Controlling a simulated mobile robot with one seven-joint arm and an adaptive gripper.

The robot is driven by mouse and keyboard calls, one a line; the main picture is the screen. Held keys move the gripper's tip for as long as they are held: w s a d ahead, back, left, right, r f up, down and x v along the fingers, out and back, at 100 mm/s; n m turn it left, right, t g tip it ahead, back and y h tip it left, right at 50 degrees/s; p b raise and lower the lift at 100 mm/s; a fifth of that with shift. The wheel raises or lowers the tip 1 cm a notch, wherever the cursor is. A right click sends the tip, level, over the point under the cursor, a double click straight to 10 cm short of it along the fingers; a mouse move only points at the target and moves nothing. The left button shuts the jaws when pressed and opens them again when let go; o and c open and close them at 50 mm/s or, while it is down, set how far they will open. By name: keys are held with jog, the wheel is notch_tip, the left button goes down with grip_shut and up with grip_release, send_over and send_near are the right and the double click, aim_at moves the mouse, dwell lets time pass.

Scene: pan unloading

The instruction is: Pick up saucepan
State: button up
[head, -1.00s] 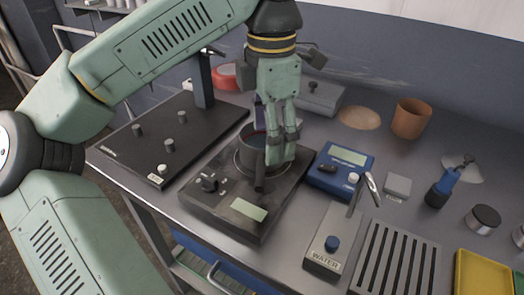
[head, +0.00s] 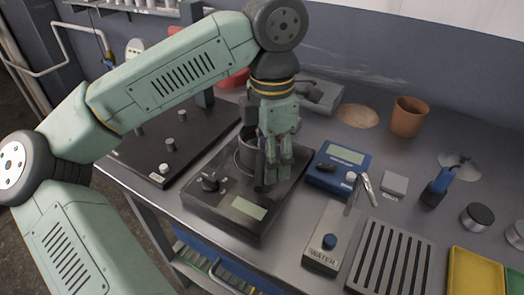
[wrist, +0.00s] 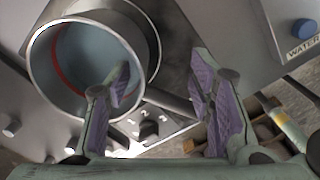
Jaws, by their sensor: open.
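The saucepan (head: 248,157) is a grey metal pot on the dark hot plate unit (head: 226,203) in the head view, partly hidden by my gripper. In the wrist view the saucepan (wrist: 92,52) fills the upper left, and its inside is blue-grey with a red line round the wall. Its handle (wrist: 176,102) runs toward the lower right, between my fingers. My gripper (wrist: 161,85) is open, with purple-padded fingers on either side of the handle and a gap to it. In the head view my gripper (head: 275,170) points down over the handle side of the saucepan.
A blue device (head: 339,167) with a display stands close right of the hot plate. A faucet with a WATER base (head: 329,239) and a slatted rack (head: 391,262) are at the front right. A brown cup (head: 407,117) stands farther back. A black board (head: 150,145) with knobs lies to the left.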

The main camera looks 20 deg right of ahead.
grip_shut()
dwell(0.4)
dwell(0.4)
